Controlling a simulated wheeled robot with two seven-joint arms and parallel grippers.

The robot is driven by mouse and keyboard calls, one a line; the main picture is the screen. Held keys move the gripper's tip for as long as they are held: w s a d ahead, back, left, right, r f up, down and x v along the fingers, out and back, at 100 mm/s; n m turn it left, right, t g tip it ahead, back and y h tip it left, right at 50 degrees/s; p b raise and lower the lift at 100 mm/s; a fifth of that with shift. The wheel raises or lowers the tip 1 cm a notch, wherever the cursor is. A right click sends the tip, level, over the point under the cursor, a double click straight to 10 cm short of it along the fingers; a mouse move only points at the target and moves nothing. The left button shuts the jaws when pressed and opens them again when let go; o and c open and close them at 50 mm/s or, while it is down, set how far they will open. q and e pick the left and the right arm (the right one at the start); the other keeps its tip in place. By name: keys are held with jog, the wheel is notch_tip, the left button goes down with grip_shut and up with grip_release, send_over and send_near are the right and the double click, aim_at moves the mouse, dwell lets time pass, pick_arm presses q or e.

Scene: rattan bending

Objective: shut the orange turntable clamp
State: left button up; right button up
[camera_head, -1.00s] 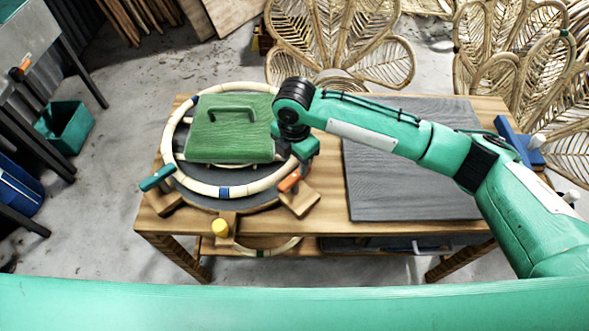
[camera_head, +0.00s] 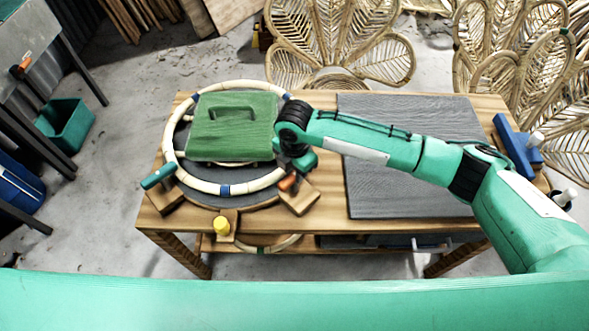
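The orange turntable clamp (camera_head: 287,183) sits on a wooden block (camera_head: 300,200) at the front right of the round dark turntable (camera_head: 240,199). A pale rattan ring (camera_head: 205,186) with blue bands lies on the turntable around a green block with a handle (camera_head: 231,135). My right gripper (camera_head: 296,170) points down right at the orange clamp, and its dark end overlaps the handle in the picture. The wrist hides most of the fingers, so I cannot tell their opening or whether they touch the clamp. My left gripper is out of view.
A teal clamp (camera_head: 158,175) and a yellow-knobbed clamp (camera_head: 221,227) stand at the turntable's front left and front. A bare grey mat (camera_head: 405,190) covers the right of the wooden table. A blue tool (camera_head: 517,146) lies at the table's right edge.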

jog(key=shift+r+m+p, duration=0.2)
jog(key=shift+m+p, duration=0.4)
jog(key=shift+p, duration=0.3)
jog(key=m+p, duration=0.8)
jog(key=p, duration=0.1)
jog(key=shift+s+r+m, duration=0.1)
jog(key=shift+m, duration=0.2)
jog(key=m+p, duration=0.4)
jog(key=shift+m+p, duration=1.3)
jog(key=shift+m, duration=0.8)
jog(key=shift+f, duration=0.2)
jog(key=o, duration=1)
